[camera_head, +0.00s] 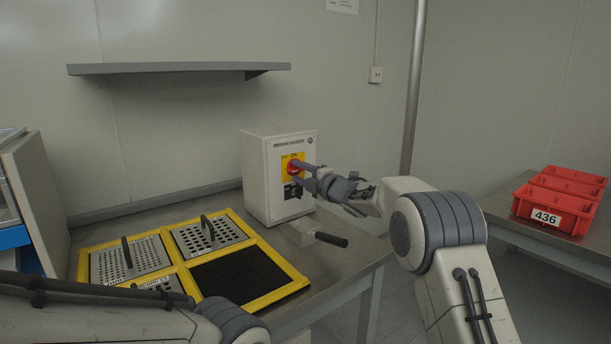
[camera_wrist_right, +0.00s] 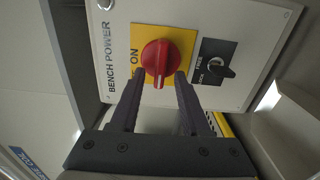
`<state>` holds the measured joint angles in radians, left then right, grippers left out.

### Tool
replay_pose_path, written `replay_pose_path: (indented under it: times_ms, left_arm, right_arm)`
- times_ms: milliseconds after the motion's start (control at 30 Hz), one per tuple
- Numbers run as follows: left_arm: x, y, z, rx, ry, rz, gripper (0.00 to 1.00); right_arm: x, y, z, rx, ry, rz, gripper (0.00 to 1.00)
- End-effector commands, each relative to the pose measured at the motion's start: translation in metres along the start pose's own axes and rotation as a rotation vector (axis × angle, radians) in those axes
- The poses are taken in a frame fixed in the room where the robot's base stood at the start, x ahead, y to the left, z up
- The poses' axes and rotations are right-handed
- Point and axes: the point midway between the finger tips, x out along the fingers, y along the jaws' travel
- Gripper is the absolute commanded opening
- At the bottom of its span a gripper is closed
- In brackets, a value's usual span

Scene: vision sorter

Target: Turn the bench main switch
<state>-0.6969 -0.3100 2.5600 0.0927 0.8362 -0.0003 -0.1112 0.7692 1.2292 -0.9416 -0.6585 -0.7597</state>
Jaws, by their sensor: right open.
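The bench main switch is a red rotary knob (camera_wrist_right: 160,58) on a yellow plate (camera_wrist_right: 183,42) marked ON, on a pale box (camera_head: 262,190) on the bench. In the head view the knob (camera_head: 293,167) is partly covered by my right gripper (camera_head: 298,174). My right gripper is open, and in the right wrist view its two fingertips (camera_wrist_right: 158,80) are on either side of the knob's lower part. I cannot tell whether they touch it. My left arm crosses the lower left of the head view, but its gripper is out of the picture.
A black FREE/LOCK switch (camera_wrist_right: 218,70) sits beside the knob. A yellow-framed tray (camera_head: 236,222) with perforated plates and a black pad lies in front of the box. Red bins (camera_head: 557,204) stand on a side table.

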Motion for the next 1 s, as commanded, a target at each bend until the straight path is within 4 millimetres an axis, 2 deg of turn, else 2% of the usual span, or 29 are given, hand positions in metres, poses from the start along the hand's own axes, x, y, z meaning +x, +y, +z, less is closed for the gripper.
replay_pose_path:
  times_ms: [167, 600, 767, 1000]
  left_arm:
    - [0.002, 0.000, 0.000, 0.000, 0.000, 0.000, 0.50]
    - [0.003, 0.000, 0.000, 0.000, 0.000, 0.000, 0.50]
    - [0.003, 0.000, 0.000, 0.000, 0.000, 0.000, 0.50]
    - [0.003, 0.000, 0.000, 0.000, 0.000, 0.000, 0.50]
  right_arm:
    - [-0.017, 0.000, 0.001, 0.002, -0.003, 0.000, 0.46]
    - [-0.091, 0.001, 0.002, 0.000, -0.004, 0.000, 0.46]
    - [-0.102, 0.001, 0.002, 0.000, -0.003, 0.000, 0.46]
    - [-0.103, 0.000, 0.002, 0.000, -0.002, 0.000, 0.46]
